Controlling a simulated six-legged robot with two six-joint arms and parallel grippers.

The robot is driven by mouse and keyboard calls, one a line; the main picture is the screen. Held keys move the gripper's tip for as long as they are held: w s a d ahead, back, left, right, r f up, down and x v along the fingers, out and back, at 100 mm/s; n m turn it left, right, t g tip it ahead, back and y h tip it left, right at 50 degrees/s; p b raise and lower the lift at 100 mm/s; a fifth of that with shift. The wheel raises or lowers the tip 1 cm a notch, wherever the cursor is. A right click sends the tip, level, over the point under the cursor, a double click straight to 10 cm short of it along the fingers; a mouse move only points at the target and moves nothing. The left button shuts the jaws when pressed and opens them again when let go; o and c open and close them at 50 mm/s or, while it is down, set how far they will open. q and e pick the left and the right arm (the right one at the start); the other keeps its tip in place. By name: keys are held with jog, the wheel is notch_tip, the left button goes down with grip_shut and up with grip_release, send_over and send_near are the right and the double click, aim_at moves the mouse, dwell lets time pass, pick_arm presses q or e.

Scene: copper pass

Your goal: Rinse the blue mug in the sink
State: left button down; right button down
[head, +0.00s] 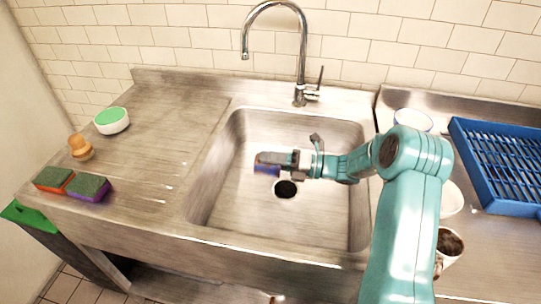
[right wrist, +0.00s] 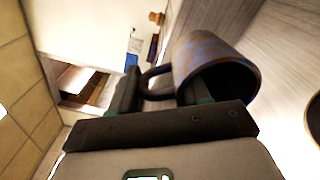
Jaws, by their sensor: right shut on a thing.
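The blue mug (right wrist: 205,60), with brown stains on its side, is held at its handle by my right gripper (right wrist: 160,92) in the right wrist view. Its dark opening faces right and down in that view. The mug is left of the drain, and the chrome tap (head: 301,50) rises behind the basin. I see no water running. My left gripper is out of view.
Two sponges (head: 88,188), a wooden-handled brush (head: 80,147) and a white bowl with green inside (head: 111,121) stand on the left drainboard. A blue rack (head: 500,165), white dishes and a stained cup (head: 449,243) are at right. The drainboard's middle is clear.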

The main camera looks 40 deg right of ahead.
aim_at(271, 176)
jog(key=shift+f+b, duration=1.45)
jog(key=shift+f, duration=1.75)
jog(key=shift+r, duration=0.15)
dwell(0.5)
notch_tip(271, 176, up, 18)
jog(key=p, duration=1.5)
jog(key=shift+f+p, duration=0.25)
jog(key=shift+p, duration=0.1)
dwell(1.5)
